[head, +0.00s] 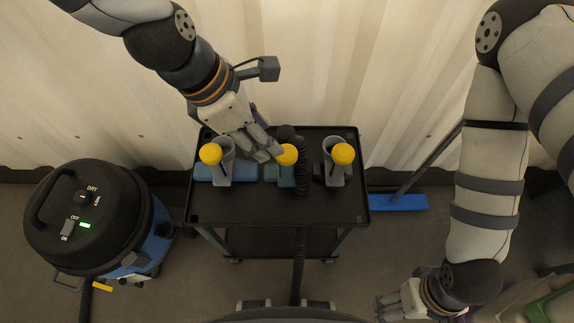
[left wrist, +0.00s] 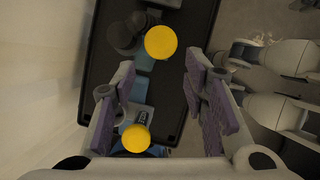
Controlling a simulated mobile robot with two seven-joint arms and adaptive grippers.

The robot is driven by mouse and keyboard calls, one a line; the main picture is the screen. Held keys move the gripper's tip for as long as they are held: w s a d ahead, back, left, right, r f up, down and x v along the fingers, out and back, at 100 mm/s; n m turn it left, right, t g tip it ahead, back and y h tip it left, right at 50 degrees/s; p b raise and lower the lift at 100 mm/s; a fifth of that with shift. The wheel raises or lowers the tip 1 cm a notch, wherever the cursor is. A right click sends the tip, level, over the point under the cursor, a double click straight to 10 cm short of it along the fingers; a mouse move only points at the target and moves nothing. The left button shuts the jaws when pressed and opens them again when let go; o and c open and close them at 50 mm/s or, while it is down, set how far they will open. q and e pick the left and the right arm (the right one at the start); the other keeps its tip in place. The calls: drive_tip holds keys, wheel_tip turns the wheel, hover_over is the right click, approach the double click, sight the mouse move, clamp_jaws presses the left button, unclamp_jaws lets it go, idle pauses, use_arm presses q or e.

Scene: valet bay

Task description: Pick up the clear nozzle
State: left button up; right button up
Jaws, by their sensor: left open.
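Three yellow balls top the items on a black cart. The left ball (head: 211,153) stands by a grey, cup-like nozzle (head: 225,168) over a blue base. The middle ball (head: 288,155) is beside a black hose end. The right ball (head: 343,154) is by another grey nozzle (head: 331,146). I cannot tell for sure which nozzle is the clear one. My left gripper (head: 267,148) is open and empty, above the cart between the left and middle items. In the left wrist view its spread fingers (left wrist: 160,95) flank the cart top. My right gripper (head: 398,302) is low at the right, its fingers unclear.
The cart (head: 258,209) has a raised rim, and a ribbed black hose (head: 301,181) runs over its front edge. A blue-and-black vacuum (head: 90,215) stands left. A blue broom (head: 398,202) lies right. A corrugated wall is close behind.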

sight(284, 161)
use_arm(q)
drive_tip(key=x, duration=0.3)
drive_tip(key=b+x, duration=0.1)
drive_tip(key=x, duration=0.3)
drive_tip(key=b+x, duration=0.1)
drive_tip(key=x, duration=0.3)
drive_tip(key=shift+s+a+f, duration=0.1)
drive_tip(key=shift+a+f, duration=0.15)
drive_tip(key=shift+f, duration=0.15)
drive_tip(key=shift+r, duration=0.1)
drive_tip(key=shift+c, duration=0.2)
use_arm(e)
drive_tip(key=shift+g, duration=0.6)
drive_tip(key=s+f, duration=0.2)
drive_tip(key=s, duration=0.1)
drive_tip(key=shift+a+f, duration=0.15)
drive_tip(key=shift+f, duration=0.25)
use_arm(q)
drive_tip(key=c, duration=0.8)
use_arm(e)
drive_tip(key=shift+w, duration=0.1)
